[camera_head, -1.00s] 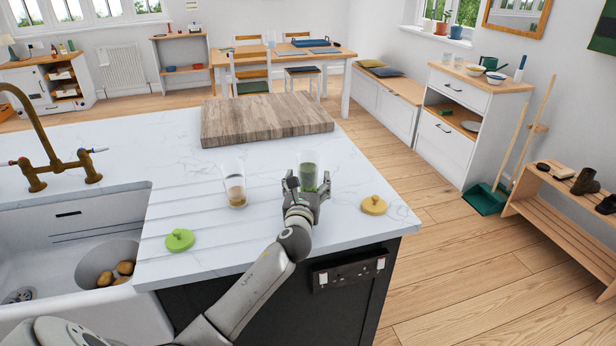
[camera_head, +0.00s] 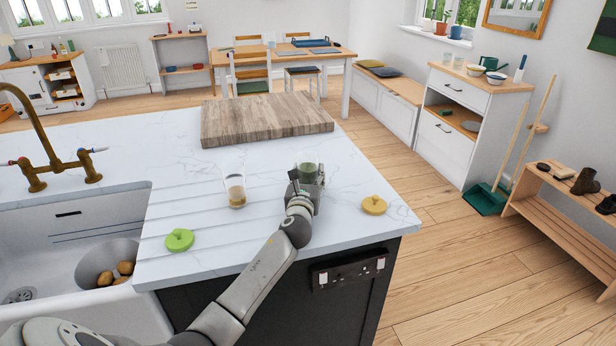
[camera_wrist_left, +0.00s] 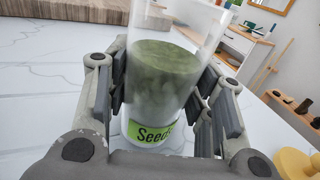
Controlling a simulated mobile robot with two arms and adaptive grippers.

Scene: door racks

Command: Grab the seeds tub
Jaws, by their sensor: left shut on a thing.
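The seeds tub (camera_wrist_left: 160,85) is a clear cylinder with green contents and a green "Seeds" label, standing open at the top in the left wrist view. In the head view the tub (camera_head: 307,170) is on the white counter, its lower part hidden by my gripper. My left gripper (camera_head: 307,182) is shut on it, with a finger pad on each side in the left wrist view (camera_wrist_left: 162,88). The tub looks upright. My right gripper is not in view.
A green lid (camera_head: 180,240) and a yellow lid (camera_head: 374,205) lie on the counter (camera_head: 270,240). A wooden board (camera_head: 265,120) lies behind. The sink (camera_head: 60,260) is at left.

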